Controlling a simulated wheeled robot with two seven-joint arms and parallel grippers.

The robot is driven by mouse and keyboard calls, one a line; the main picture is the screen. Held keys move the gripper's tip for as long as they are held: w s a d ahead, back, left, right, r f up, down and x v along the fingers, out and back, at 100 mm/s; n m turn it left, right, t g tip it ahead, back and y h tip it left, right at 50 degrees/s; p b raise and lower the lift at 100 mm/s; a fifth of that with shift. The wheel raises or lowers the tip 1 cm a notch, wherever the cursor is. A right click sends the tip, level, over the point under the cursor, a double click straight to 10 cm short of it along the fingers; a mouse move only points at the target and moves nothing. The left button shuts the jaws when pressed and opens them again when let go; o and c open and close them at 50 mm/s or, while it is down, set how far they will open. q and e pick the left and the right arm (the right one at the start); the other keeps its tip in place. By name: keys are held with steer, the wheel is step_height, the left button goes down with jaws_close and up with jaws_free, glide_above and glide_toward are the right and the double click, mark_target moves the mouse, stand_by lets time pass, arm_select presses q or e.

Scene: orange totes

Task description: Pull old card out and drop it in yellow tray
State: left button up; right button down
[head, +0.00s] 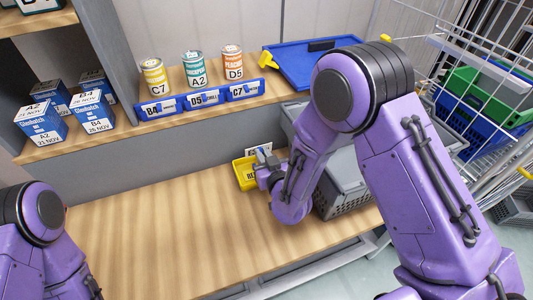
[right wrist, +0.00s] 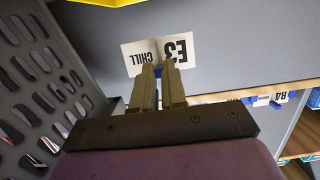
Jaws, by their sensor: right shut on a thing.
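A white card (right wrist: 145,54) reading "E3 CHILL" shows upside down in the right wrist view, against a grey surface. My right gripper (right wrist: 160,70) is shut at the card's edge, on a small blue part there. In the head view the card (head: 259,148) is mostly hidden behind my right gripper (head: 264,160), just above the yellow tray. The yellow tray (head: 240,172) stands on the lower wooden surface, partly covered by that gripper; its edge (right wrist: 105,2) shows in the right wrist view. My left arm is at lower left, its gripper out of view.
A grey perforated crate (head: 346,202) stands right of the tray, close to my right arm. Three cans (head: 195,70) stand on the shelf above blue-held labels (head: 203,97), with boxes (head: 41,121) to the left. The lower surface (head: 150,220) is clear at left.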

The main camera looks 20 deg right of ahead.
steer(key=shift+s+d+r, duration=0.15)
steer(key=shift+s+d, duration=0.1)
steer(key=shift+s, duration=0.05)
steer(key=c, duration=1.1)
jaws_free()
steer(key=shift+a, duration=0.1)
steer(key=shift+w, duration=0.1)
steer(key=s+r, duration=0.1)
steer(key=s, duration=0.9)
steer(key=shift+s+r, duration=0.2)
steer(key=shift+r, duration=0.15)
